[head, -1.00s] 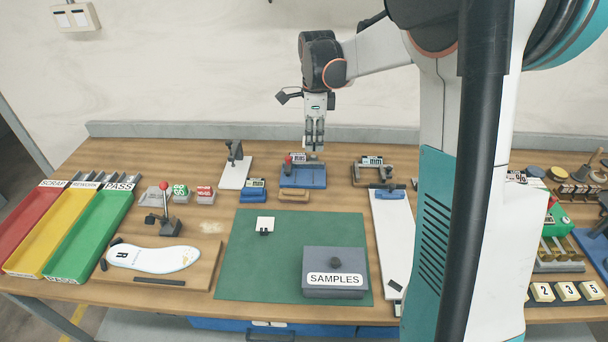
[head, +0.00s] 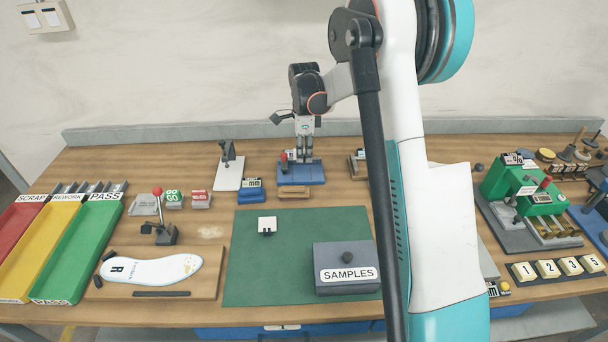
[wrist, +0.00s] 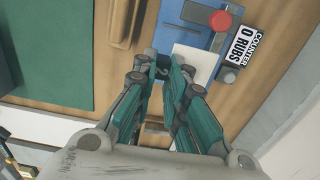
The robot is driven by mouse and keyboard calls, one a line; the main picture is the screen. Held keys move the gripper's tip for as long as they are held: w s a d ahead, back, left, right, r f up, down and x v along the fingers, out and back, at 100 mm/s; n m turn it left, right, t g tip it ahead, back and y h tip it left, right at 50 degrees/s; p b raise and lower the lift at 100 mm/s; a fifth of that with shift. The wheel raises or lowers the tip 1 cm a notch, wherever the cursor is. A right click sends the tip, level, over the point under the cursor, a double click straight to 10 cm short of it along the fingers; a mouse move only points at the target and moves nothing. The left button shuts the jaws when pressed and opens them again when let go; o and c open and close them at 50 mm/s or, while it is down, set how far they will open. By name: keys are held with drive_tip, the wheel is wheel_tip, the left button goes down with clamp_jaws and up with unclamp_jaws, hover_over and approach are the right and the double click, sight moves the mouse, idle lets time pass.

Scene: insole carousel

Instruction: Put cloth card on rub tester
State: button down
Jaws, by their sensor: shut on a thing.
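The rub tester (head: 318,174) is a blue block at the back middle of the bench. In the wrist view its blue base (wrist: 180,35) carries a red knob (wrist: 220,20) and a counter reading 0 RUBS (wrist: 245,40). My gripper (head: 302,158) points down over the tester. In the wrist view my gripper (wrist: 165,68) is nearly closed, with a small dark piece between its fingertips. A pale cloth card (wrist: 198,62) shows beside the fingertips, over the blue base. The fingers partly hide its hold, and I cannot tell whether the card touches the base.
A white card with a black clip (head: 267,221) lies on the green mat (head: 255,270), near the SAMPLES box (head: 347,255). A wooden block (head: 294,192) sits just in front of the tester. Other gauges stand on both sides.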

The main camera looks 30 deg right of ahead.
sight(304, 179)
drive_tip(key=shift+f+b, duration=0.8)
drive_tip(key=shift+f, duration=3)
drive_tip(key=shift+f, duration=0.15)
drive_tip(key=c, duration=1.6)
unclamp_jaws()
